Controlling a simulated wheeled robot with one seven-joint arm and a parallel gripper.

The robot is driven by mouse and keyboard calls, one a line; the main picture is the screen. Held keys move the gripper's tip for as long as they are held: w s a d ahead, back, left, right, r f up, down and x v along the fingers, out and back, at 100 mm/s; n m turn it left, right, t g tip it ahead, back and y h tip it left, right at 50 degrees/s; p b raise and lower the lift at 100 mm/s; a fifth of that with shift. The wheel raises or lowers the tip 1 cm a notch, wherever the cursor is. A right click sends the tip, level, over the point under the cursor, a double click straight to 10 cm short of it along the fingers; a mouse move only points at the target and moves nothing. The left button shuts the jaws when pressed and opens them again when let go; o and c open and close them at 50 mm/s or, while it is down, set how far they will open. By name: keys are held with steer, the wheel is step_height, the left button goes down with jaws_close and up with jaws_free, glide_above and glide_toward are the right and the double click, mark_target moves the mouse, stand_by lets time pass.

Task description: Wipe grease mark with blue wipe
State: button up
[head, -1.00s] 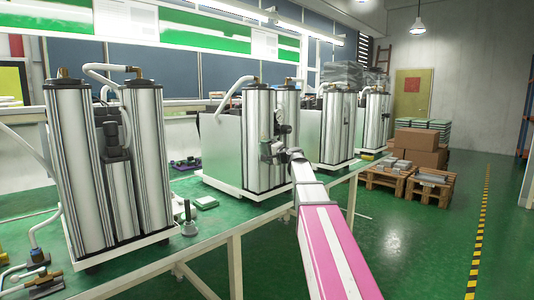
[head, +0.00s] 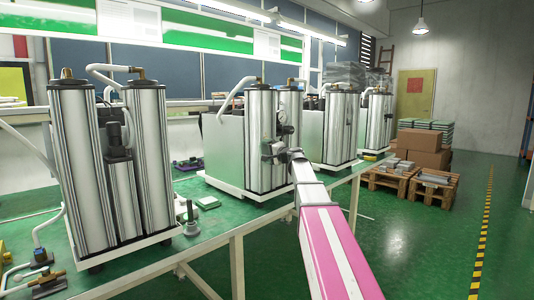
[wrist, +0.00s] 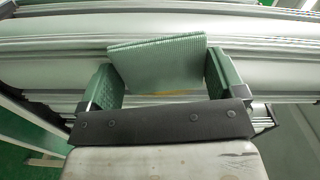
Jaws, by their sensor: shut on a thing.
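In the wrist view, my gripper (wrist: 160,66) is shut on the folded blue wipe (wrist: 157,60), which looks pale blue-green and ribbed. The wipe spans the space between the two green fingers, in front of a silvery column (wrist: 50,45). A yellowish smear (wrist: 180,92), likely the grease mark, shows just below the wipe's lower edge, partly hidden by it. I cannot tell whether the wipe touches the column. In the head view, my gripper (head: 279,152) is at the front of the second sieve column unit (head: 262,115); the wipe cannot be made out there.
Another column unit (head: 78,160) stands at the near left of the green bench (head: 215,222), and more stand farther back. A gauge (head: 286,130) and fittings sit close to my gripper. Pallets with boxes (head: 420,150) stand on the floor at right; the floor before them is clear.

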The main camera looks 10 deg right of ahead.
steer(key=shift+w+d+r, duration=1.05)
steer(key=shift+w+d, duration=1.05)
steer(key=shift+d, duration=0.85)
steer(key=shift+s+a, duration=0.75)
steer(key=shift+a, duration=0.3)
steer(key=shift+s+a, duration=0.7)
steer(key=shift+a, duration=0.35)
steer(key=shift+s+a, duration=0.75)
steer(key=shift+a, duration=0.3)
steer(key=w+d+r, duration=0.2)
steer(key=w+d, duration=0.2)
steer(key=d, duration=0.2)
steer(key=shift+w+r, duration=0.15)
steer(key=shift+w, duration=0.25)
steer(key=shift+d, duration=0.1)
